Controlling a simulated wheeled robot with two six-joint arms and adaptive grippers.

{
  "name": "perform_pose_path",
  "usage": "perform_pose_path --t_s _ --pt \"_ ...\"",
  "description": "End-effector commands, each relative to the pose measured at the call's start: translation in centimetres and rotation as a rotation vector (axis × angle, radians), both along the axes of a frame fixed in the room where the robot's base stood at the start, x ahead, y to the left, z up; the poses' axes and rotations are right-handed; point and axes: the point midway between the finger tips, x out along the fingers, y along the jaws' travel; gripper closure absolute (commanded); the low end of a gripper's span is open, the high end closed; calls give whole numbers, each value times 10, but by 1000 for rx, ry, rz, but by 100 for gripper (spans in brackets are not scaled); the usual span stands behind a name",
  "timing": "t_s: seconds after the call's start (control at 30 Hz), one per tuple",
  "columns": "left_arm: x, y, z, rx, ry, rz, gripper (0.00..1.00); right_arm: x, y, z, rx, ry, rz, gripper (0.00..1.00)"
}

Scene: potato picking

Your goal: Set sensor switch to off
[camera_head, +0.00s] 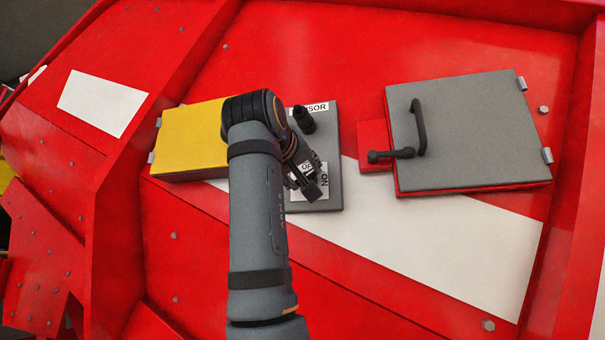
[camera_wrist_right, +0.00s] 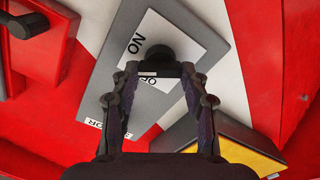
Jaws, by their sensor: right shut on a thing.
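The sensor panel (camera_head: 328,150) is a grey plate in the middle of the head view, with a SENSOR label (camera_head: 317,107) at its top. In the right wrist view, the panel (camera_wrist_right: 214,32) carries a white label (camera_wrist_right: 155,22) reading ON, with a partly covered OFF nearer my gripper. The black sensor switch (camera_wrist_right: 181,46) has a round hub beside the ON text. My right gripper (camera_wrist_right: 160,72) is shut on the switch, its fingertips either side of a dark bar at the hub. In the head view my right gripper (camera_head: 308,180) partly hides the label and switch. My left gripper is out of view.
A yellow box (camera_head: 188,135) adjoins the panel on the left. To the right is a grey hinged cover (camera_head: 475,140) with a black handle (camera_head: 418,128) and a black lever (camera_head: 390,154). Red machine surface surrounds them.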

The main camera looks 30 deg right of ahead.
Motion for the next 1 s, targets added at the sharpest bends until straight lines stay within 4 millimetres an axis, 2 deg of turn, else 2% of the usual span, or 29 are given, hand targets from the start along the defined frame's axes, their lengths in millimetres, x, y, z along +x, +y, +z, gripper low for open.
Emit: perform_pose_path --t_s 0.7,1.0 --pt "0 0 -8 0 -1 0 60 1 1 -2 -436 506 1 86" --pt "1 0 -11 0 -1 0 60 1 1 -3 -572 668 2 86"
